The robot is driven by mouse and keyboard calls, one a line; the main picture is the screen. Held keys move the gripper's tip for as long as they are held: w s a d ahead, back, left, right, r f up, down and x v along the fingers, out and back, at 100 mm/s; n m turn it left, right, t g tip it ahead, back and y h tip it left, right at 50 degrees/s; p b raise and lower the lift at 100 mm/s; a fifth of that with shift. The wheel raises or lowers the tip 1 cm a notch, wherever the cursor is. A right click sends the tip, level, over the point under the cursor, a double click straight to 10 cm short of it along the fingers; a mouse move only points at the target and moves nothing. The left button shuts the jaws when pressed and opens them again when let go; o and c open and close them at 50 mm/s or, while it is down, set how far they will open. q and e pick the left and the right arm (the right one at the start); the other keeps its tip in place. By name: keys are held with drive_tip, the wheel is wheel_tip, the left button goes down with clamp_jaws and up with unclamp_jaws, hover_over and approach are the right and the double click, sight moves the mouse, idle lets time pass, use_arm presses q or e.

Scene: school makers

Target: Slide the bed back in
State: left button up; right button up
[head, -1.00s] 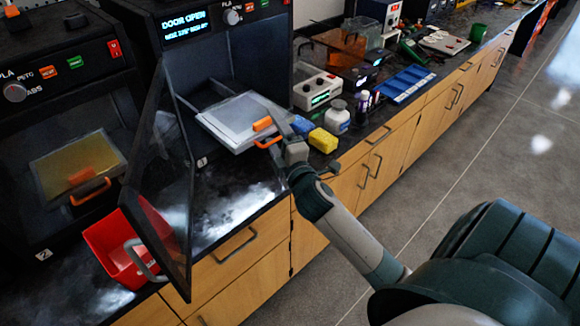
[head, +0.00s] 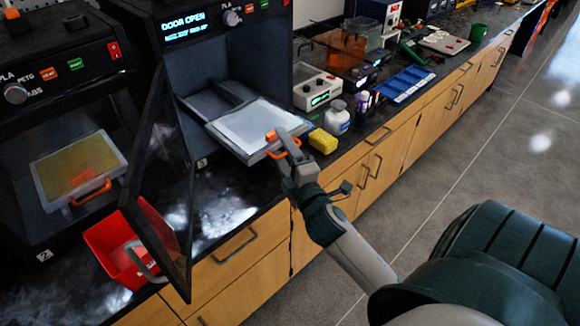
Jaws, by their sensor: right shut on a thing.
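The bed (head: 256,127) is a pale flat plate with an orange handle (head: 291,143) at its front edge. It sticks well out of the open printer chamber (head: 209,70) in the middle printer, and a grey rail shows behind it inside. My right gripper (head: 284,155) is shut on the handle at the bed's front right corner. The gripper partly hides the handle. The printer's display reads "DOOR OPEN", and its dark glass door (head: 160,190) is swung out to the left. My left gripper is not in view.
A red bin (head: 118,250) stands at the lower left behind the open door. A yellow block (head: 322,141) and a white jar (head: 337,118) stand close to the bed's right. A second printer with its own bed (head: 75,165) is at the left.

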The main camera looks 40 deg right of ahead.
drive_tip(key=shift+s+a+r+t+y, duration=0.15)
drive_tip(key=shift+s+a+r, duration=0.1)
drive_tip(key=shift+s+a, duration=0.2)
drive_tip(key=shift+s+a+r+t+y, duration=0.15)
drive_tip(key=shift+s+a+r, duration=0.1)
drive_tip(key=shift+s+a, duration=0.2)
drive_tip(key=shift+c, duration=0.5)
drive_tip(key=shift+s+a+f, duration=0.15)
drive_tip(key=shift+s+a, duration=0.35)
drive_tip(key=shift+c, duration=0.2)
drive_tip(key=shift+s+a, duration=0.25)
drive_tip(key=shift+s, duration=0.2)
drive_tip(key=shift+v, duration=1.2)
drive_tip(key=shift+c, duration=1.1)
drive_tip(key=shift+s+d+f+b, duration=0.15)
drive_tip(key=shift+s+b, duration=0.15)
drive_tip(key=shift+s, duration=0.2)
